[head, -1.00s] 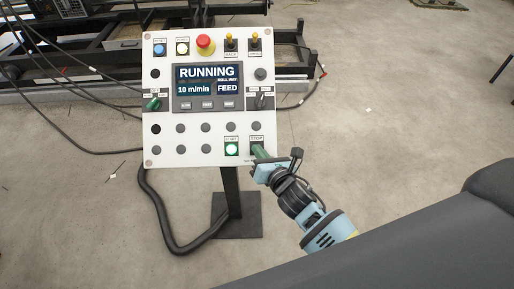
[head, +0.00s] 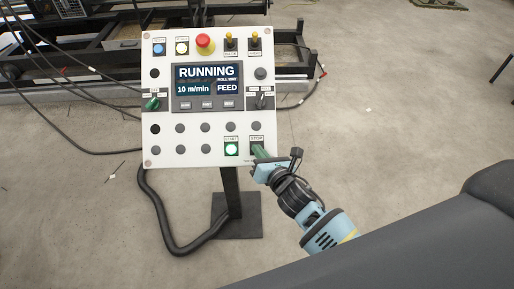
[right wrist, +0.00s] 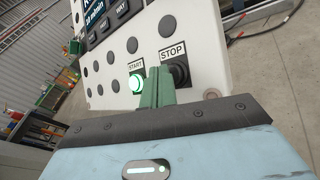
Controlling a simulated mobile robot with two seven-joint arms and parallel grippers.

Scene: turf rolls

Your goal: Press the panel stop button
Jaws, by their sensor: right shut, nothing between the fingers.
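The white control panel (head: 160,119) stands on a dark post, its screen (head: 208,81) reading RUNNING, 10 m/min and FEED. The black stop button (right wrist: 179,71) is under the STOP label in the right wrist view; in the head view my gripper largely hides it. The start button (head: 231,149) beside it is lit green-white. My right gripper (head: 259,152) is shut and empty, its green fingers at the panel's lower right corner. In the right wrist view the fingertips (right wrist: 157,74) are just in front of the panel, between the start and stop buttons. Contact cannot be told. My left gripper is not in view.
A red emergency button (head: 205,43) and two toggle switches sit along the panel's top. A thick black cable (head: 157,215) loops beside the post and its base plate (head: 238,224). A dark machine frame lies behind. The floor to the right is clear.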

